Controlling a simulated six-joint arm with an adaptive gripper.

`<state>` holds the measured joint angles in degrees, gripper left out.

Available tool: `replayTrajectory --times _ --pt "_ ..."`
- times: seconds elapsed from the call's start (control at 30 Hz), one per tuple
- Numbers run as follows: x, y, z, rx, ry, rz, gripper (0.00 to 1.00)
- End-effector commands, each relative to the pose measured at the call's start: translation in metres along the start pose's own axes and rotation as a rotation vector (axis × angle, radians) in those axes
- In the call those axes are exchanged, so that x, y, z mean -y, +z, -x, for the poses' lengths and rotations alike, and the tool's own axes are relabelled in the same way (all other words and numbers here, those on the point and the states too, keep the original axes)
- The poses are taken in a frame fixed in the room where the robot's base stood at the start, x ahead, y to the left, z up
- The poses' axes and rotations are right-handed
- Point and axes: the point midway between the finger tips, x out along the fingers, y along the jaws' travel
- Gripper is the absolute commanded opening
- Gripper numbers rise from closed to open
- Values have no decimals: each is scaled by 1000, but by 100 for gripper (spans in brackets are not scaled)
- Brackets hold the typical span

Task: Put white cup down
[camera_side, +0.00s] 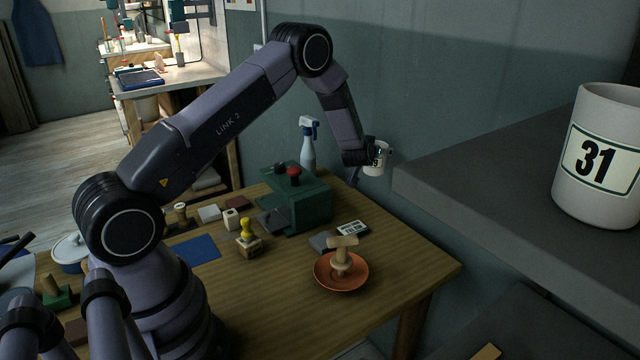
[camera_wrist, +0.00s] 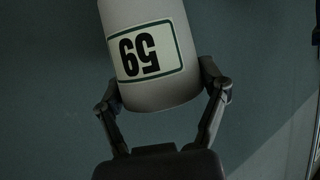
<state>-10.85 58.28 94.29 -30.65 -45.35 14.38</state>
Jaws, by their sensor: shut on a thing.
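A white cup (camera_side: 376,162) with a framed number label is held out at the end of my arm, in the air beyond the far edge of the wooden table. It also shows large in the wrist view (camera_wrist: 160,90), where the label reads 59 upside down. My gripper (camera_side: 368,157) is shut on this cup, with one finger on each side of it in the wrist view (camera_wrist: 163,88). A second white cup (camera_side: 598,160), labelled 31, stands upright on the grey shelf at the right. The held cup is apart from every surface I can see.
The grey shelf (camera_side: 480,190) has free room left of the 31 cup. The wooden table (camera_side: 300,320) carries a green press (camera_side: 305,205), a spray bottle (camera_side: 308,145), an orange saucer (camera_side: 340,285) with a wooden stamp (camera_side: 343,257), a blue mat (camera_side: 197,250) and several small blocks.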

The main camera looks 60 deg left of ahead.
Motion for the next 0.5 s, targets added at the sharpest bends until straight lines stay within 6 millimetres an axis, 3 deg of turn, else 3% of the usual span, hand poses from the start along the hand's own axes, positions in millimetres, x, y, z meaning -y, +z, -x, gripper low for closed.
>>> replayTrajectory --times 0.27,0.5 --pt "73 -9 -24 -3 -422 156 33" --pt "113 11 -24 -2 -716 260 33"
